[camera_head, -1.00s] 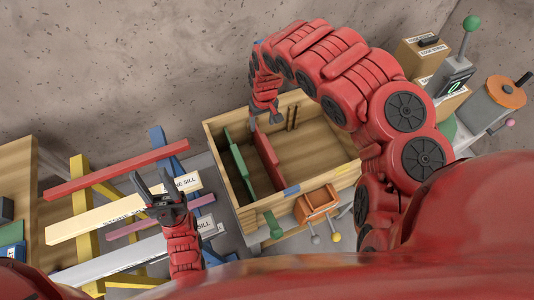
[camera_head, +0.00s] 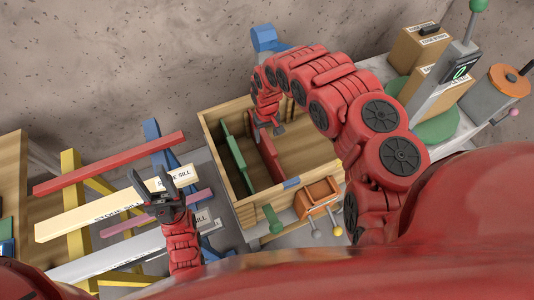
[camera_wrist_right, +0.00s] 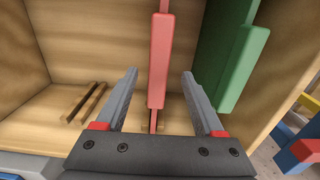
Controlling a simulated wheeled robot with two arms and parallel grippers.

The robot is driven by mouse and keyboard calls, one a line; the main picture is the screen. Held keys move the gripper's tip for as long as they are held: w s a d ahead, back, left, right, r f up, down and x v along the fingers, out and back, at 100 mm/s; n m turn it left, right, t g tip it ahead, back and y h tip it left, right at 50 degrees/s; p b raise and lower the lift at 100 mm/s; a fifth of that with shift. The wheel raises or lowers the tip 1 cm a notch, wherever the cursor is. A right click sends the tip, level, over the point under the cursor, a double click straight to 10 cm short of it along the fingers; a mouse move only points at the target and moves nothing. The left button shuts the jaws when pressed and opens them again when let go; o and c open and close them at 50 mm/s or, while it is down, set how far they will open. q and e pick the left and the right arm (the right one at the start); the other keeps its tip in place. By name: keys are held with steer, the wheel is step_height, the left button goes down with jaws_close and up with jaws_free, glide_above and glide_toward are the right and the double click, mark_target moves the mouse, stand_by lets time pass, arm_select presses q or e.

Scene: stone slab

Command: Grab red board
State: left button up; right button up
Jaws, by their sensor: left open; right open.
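The red board (camera_head: 268,156) stands on edge inside the open wooden box (camera_head: 298,188), beside a green board (camera_head: 235,161). In the right wrist view the red board (camera_wrist_right: 160,55) rises between the two fingers of my right gripper (camera_wrist_right: 158,85), which is open, with a gap on both sides of the board. In the head view my right gripper (camera_head: 268,129) is at the box's far wall, above the board's far end. The board's lower part is partly hidden in the wrist view. My left gripper (camera_head: 155,189) is open and empty, left of the box.
The green board also shows close right of my right gripper in the wrist view (camera_wrist_right: 240,65). Slotted wooden strips (camera_wrist_right: 88,102) lie at left there. Coloured beams, including a red one (camera_head: 110,163), are stacked left of the box.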

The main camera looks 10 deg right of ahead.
mark_target(266, 139)
steer(key=shift+f+p, duration=0.35)
steer(key=shift+f, duration=0.2)
step_height(266, 139, down, 3)
steer(key=shift+r+p, duration=0.15)
steer(key=shift+p, duration=0.3)
steer(key=shift+d+f, duration=0.1)
steer(key=shift+f, duration=0.55)
steer(key=shift+c, duration=0.3)
jaws_close()
